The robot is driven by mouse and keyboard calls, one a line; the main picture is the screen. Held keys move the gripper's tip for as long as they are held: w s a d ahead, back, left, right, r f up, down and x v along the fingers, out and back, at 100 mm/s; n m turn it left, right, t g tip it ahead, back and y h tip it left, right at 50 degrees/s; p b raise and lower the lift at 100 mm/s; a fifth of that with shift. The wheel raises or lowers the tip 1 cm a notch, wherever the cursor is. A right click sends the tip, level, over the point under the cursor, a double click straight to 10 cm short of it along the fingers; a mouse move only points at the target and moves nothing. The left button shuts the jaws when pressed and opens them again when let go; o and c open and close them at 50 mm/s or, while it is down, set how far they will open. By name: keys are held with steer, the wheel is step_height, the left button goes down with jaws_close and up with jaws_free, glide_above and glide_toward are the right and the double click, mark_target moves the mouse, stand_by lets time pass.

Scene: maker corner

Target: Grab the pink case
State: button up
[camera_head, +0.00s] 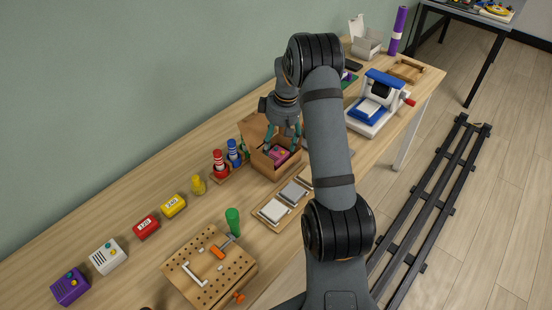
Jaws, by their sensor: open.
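The pink case (279,153) lies inside an open cardboard box (264,163) near the middle of the table. Only part of its top shows; the box walls and my gripper cover the rest. My gripper (281,142) points down over the box, with its fingers spread on either side above the pink case. It is open, and I cannot tell whether a finger touches the case.
Red and blue bottles (220,163) stand left of the box. A tray of grey and white blocks (274,211) lies in front of it. A pegboard (209,267) is nearer. A blue and white press (376,101) stands at the right.

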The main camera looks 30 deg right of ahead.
mark_target(276, 155)
step_height(276, 155, down, 4)
steer(key=shift+r+p, duration=0.1)
steer(key=shift+p, duration=0.35)
steer(key=shift+s+a+f, duration=0.1)
steer(key=shift+f, duration=0.2)
steer(key=shift+w+f, duration=0.3)
steer(key=shift+f, duration=0.1)
steer(key=shift+s+r, duration=0.1)
steer(key=shift+r, duration=0.05)
steer(key=shift+c, duration=1.2)
steer(key=c, duration=0.8)
